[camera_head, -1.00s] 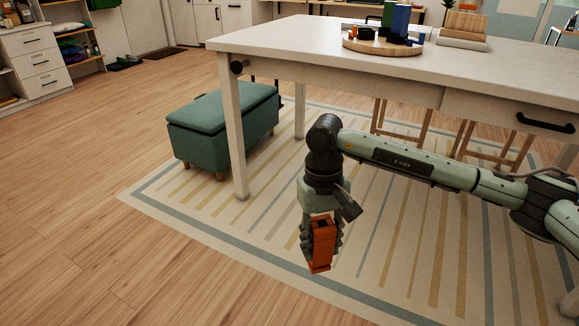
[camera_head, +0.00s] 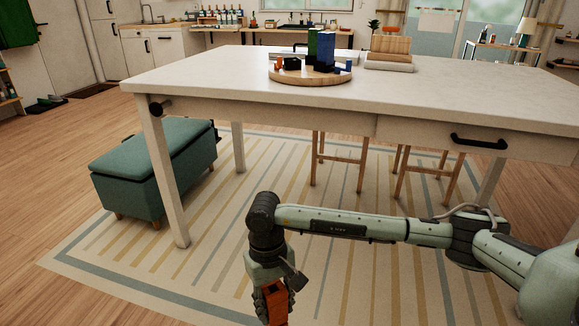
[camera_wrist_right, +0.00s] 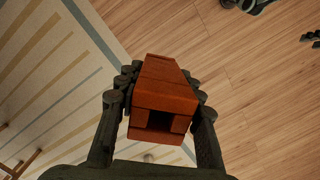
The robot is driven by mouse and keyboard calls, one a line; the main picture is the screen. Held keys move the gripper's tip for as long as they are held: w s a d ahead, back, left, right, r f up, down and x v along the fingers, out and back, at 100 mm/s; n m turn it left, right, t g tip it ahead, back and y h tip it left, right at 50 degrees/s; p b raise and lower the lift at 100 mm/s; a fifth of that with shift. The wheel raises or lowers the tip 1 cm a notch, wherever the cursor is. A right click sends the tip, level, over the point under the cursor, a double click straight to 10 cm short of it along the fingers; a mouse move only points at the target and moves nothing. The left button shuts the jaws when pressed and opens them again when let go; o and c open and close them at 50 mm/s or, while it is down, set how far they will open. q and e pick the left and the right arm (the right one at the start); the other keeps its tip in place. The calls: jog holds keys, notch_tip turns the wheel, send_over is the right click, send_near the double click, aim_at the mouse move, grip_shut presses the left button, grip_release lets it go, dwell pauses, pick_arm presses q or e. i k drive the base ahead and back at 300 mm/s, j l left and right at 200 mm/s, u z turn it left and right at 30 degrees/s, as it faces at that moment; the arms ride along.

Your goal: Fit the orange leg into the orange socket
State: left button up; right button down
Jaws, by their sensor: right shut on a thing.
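The orange leg (camera_head: 275,305) is in my right gripper (camera_head: 272,300), which hangs pointing down over the rug in front of the table; its lower end is cut off by the picture edge. In the right wrist view the orange leg (camera_wrist_right: 165,90) sits between both fingers of my right gripper (camera_wrist_right: 160,92), with a notch in its near end. On the table, a round wooden board (camera_head: 310,80) carries upright green and blue legs, dark blocks and small orange pieces, one at the left (camera_head: 278,62). The orange socket is too small to tell for sure. My left gripper is out of view.
A wooden stand (camera_head: 390,53) is right of the board. A teal ottoman (camera_head: 150,165) is at the left. The table's front left is bare.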

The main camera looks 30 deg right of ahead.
aim_at(294, 71)
jog(key=i+l, duration=0.3)
jog(key=l, duration=0.15)
jog(key=i+l+u, duration=0.15)
jog(key=i+l, duration=0.15)
jog(key=l, duration=0.1)
